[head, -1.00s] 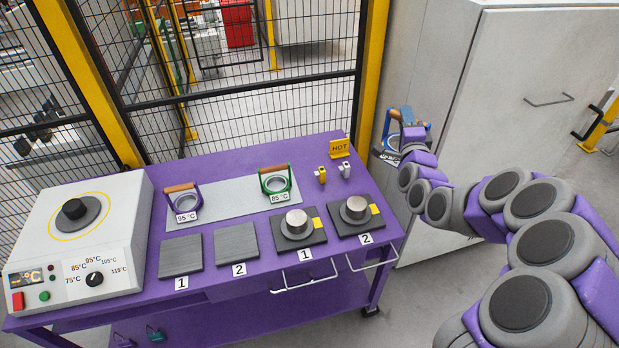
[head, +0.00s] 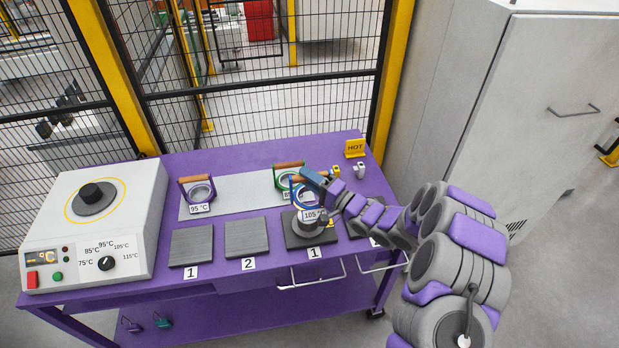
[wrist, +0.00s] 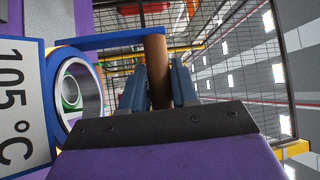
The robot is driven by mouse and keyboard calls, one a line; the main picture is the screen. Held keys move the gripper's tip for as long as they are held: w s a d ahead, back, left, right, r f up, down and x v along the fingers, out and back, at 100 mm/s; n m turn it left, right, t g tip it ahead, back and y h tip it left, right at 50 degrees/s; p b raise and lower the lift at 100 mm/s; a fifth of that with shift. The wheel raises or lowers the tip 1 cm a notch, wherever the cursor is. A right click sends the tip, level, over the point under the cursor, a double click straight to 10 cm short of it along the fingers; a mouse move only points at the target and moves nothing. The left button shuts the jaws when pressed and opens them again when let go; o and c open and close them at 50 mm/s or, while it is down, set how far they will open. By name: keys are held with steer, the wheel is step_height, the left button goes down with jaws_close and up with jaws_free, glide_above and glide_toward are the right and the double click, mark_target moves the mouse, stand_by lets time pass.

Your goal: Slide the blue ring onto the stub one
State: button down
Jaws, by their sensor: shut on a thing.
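The blue ring (head: 296,187) hangs from my gripper (head: 317,180) with its 105 °C tag facing the head camera. In the wrist view my gripper (wrist: 155,90) is shut on the ring's brown handle (wrist: 158,70), and the blue-rimmed ring (wrist: 52,72) shows to the left with a bright metal inner face. Stub one (head: 306,229) stands on its dark plate marked 1, partly hidden by the tag. The ring appears over or just behind the stub. I cannot tell its height above it, and the wrist view does not clearly show the stub.
A green ring (head: 284,181) lies close behind the blue ring, partly hidden. A purple ring (head: 200,192) tagged 95 °C is farther left. My arm covers most of stub two's plate. A HOT sign (head: 355,148) stands at the back right. The heater (head: 95,225) is at left.

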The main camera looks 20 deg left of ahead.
mark_target(303, 188)
steer(key=shift+a+f, duration=0.2)
steer(key=shift+a, duration=0.85)
steer(key=shift+d+r+p, duration=0.2)
steer(key=shift+d+p, duration=0.15)
steer(key=shift+d, duration=0.2)
steer(key=shift+d+r+p, duration=0.15)
steer(key=shift+d+p, duration=0.2)
steer(key=shift+d, duration=0.15)
steer(key=shift+f, duration=0.35)
steer(key=f, duration=0.1)
steer(key=a+f, duration=0.1)
steer(key=f, duration=0.2)
steer(key=shift+a+f, duration=0.1)
steer(key=shift+a, duration=0.25)
steer(key=shift+d+f+p, duration=0.35)
steer(key=shift+d+f, duration=0.3)
steer(key=shift+d, duration=0.2)
steer(key=shift+s+a, duration=0.1)
steer(key=shift+a, duration=0.15)
steer(key=shift+d, duration=0.15)
